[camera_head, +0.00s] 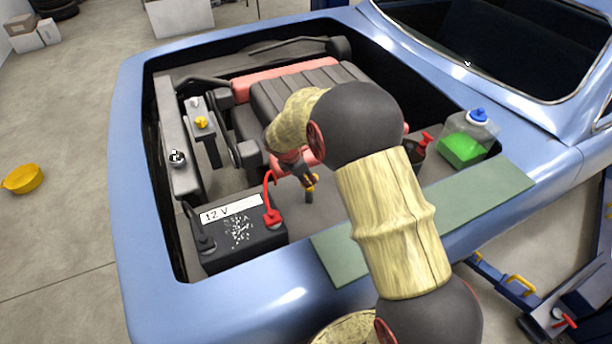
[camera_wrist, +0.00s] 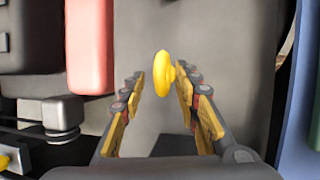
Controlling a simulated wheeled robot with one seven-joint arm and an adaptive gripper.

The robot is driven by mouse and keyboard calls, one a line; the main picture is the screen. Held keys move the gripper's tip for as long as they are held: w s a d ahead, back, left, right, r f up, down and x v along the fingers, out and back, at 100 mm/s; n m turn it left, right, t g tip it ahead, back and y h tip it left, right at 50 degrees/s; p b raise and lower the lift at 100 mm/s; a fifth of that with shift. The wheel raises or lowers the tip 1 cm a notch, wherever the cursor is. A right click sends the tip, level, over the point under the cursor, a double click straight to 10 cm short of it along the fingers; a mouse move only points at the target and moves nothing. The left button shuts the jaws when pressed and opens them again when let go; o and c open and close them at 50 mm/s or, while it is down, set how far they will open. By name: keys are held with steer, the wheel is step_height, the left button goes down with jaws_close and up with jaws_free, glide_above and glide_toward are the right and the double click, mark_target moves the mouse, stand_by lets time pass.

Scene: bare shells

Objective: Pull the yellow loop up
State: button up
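The yellow loop (camera_wrist: 162,74) shows in the wrist view between the tips of my gripper (camera_wrist: 158,90). The fingers are apart, with yellow pads on their inner sides. The right fingertip is very close to the loop; I cannot tell whether it touches. A gap shows between the loop and the left finger. In the head view my gripper (camera_head: 303,178) reaches down into the engine bay.
A 12 V battery (camera_head: 240,238) with a red terminal cable (camera_head: 270,200) stands left of my gripper. The engine's red and grey block (camera_head: 305,88) lies behind. A green-fluid bottle (camera_head: 468,140) stands at the right, and a green mat (camera_head: 480,200) covers the fender.

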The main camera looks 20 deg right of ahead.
steer(key=shift+c, duration=1.2)
jaws_close()
